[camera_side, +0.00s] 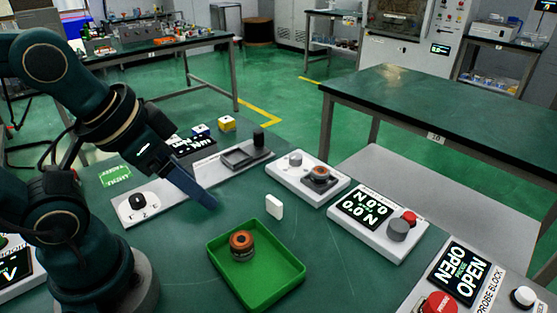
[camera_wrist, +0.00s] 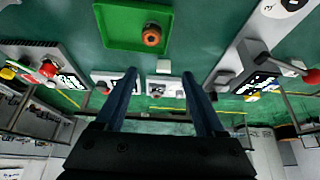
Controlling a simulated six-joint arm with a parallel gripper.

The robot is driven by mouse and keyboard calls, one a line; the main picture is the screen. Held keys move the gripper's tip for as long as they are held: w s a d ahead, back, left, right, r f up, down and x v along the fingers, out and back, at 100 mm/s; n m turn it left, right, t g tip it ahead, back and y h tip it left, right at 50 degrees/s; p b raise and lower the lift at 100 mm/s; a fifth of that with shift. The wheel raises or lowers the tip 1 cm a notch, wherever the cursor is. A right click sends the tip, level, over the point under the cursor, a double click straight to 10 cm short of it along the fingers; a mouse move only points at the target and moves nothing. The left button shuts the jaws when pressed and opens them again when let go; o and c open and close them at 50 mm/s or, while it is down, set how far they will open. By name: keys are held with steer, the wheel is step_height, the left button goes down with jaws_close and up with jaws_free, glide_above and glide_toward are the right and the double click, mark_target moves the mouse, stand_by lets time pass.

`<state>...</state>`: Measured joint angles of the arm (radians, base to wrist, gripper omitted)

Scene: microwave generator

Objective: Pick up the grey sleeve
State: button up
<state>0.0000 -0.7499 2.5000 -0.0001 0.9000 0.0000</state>
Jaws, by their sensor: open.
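I cannot say for sure which part is the grey sleeve. A plain grey cylinder (camera_side: 398,230) stands on the white panel with the lit digits, beside a red button. A smaller pale grey piece (camera_side: 295,159) and an orange-topped grey part (camera_side: 319,174) sit on the white unit behind it. An orange-brown ring-shaped part (camera_side: 241,243) stands in the green tray (camera_side: 286,283); it also shows in the wrist view (camera_wrist: 152,36). My gripper (camera_side: 208,200) hangs above the bench, left of the tray and apart from these parts. Its fingers (camera_wrist: 159,75) are spread with nothing between them.
A small white block (camera_side: 274,206) stands behind the tray. A long unit with a black knob (camera_side: 259,138) lies at the back left. A panel with a red button (camera_side: 438,304) is at front right. Bare bench lies between tray and right-hand panels.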

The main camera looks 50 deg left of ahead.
stand_by(0.3)
steer(key=shift+o, duration=1.2)
